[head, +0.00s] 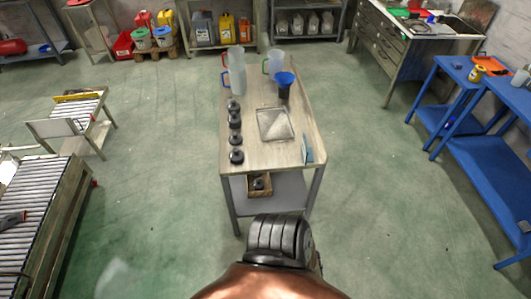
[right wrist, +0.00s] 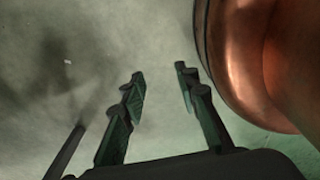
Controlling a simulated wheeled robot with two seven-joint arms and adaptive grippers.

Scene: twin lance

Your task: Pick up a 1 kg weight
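Several dark round weights stand in a row along the left side of the work table (head: 287,152); the nearest weight (head: 237,157) is close to the front left corner, with another weight (head: 236,140) behind it. One more dark weight (head: 258,184) sits in a small wooden box (head: 267,191) on the lower shelf. Their mass markings are too small to read. In the right wrist view my right gripper (right wrist: 158,74) has its fingers apart with nothing between them, over blurred floor and beside my copper-coloured body. My left gripper is not in view.
The table also bears clear jugs (head: 237,78), a blue funnel (head: 285,78), a metal tray (head: 289,124) and a small upright panel (head: 307,148). A roller conveyor (head: 42,222) is at left, blue benches (head: 482,139) at right. Green floor around the table is open.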

